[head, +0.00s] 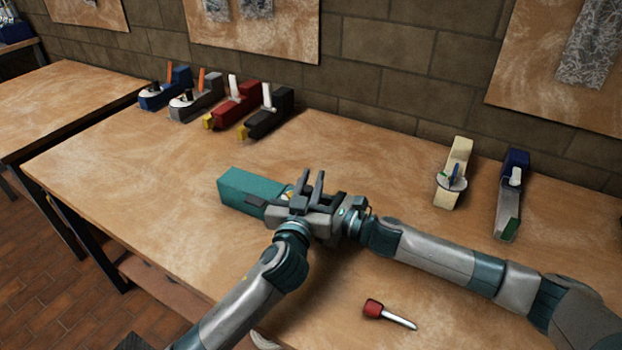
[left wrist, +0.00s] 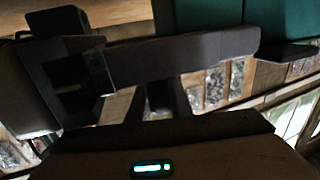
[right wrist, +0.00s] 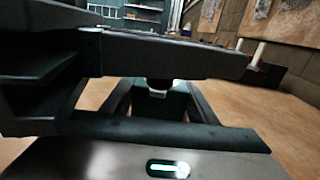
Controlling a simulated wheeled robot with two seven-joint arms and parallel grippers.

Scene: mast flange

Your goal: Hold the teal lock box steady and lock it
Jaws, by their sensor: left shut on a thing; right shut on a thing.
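The teal lock box (head: 250,188) lies on the workbench in the middle of the head view, its plain end pointing left. My left gripper (head: 307,188) is shut at the box's right part, with its fingers pointing away from me. Teal surface also fills the upper right of the left wrist view (left wrist: 282,28). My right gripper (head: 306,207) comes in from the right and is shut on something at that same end. The two grippers hide that end and its lock. A teal surface (right wrist: 176,104) shows between the fingers in the right wrist view, with a small grey piece before it.
A red-handled screwdriver (head: 375,308) lies in front of my right arm. Blue (head: 180,82), grey (head: 207,92), red (head: 240,98) and black (head: 272,112) boxes stand along the back. Cream (head: 457,165) and navy (head: 512,190) ones are at right. The bench's left part is clear.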

